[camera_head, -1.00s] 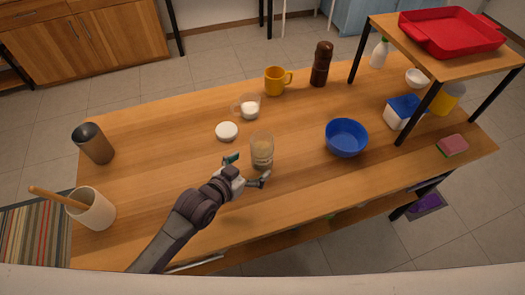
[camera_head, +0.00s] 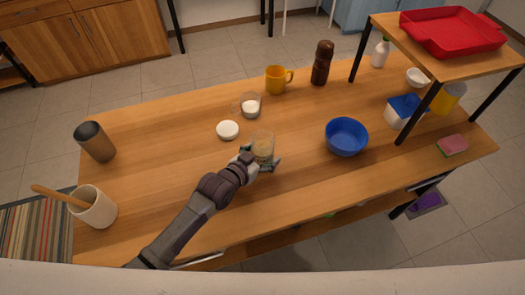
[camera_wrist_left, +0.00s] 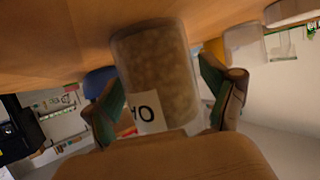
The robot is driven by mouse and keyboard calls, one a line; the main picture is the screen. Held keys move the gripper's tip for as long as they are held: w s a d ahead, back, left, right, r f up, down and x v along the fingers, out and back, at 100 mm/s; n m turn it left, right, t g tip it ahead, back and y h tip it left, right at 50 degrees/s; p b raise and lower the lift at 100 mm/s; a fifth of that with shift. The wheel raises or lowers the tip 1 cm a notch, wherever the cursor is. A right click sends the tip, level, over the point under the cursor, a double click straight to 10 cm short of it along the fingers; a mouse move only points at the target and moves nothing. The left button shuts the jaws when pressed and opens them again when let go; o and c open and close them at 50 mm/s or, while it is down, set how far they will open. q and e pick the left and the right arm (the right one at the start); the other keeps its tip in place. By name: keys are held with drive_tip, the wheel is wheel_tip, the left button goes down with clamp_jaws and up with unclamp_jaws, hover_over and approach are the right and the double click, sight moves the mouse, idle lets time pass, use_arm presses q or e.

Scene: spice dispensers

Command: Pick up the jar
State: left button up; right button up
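The jar (camera_head: 263,142) is clear, with tan contents, and stands upright on the wooden table. In the left wrist view the jar (camera_wrist_left: 158,75) fills the middle, with a white label near one end. My left gripper (camera_head: 262,164) is at the jar, its fingers on either side. In the left wrist view the green-padded fingers of the left gripper (camera_wrist_left: 166,98) flank the jar, apparently with a small gap at the right finger. My right gripper is out of view.
The table (camera_head: 310,190) is clear in front.

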use_arm(q)
drive_tip(key=c, duration=1)
drive_tip(key=shift+r, duration=0.1)
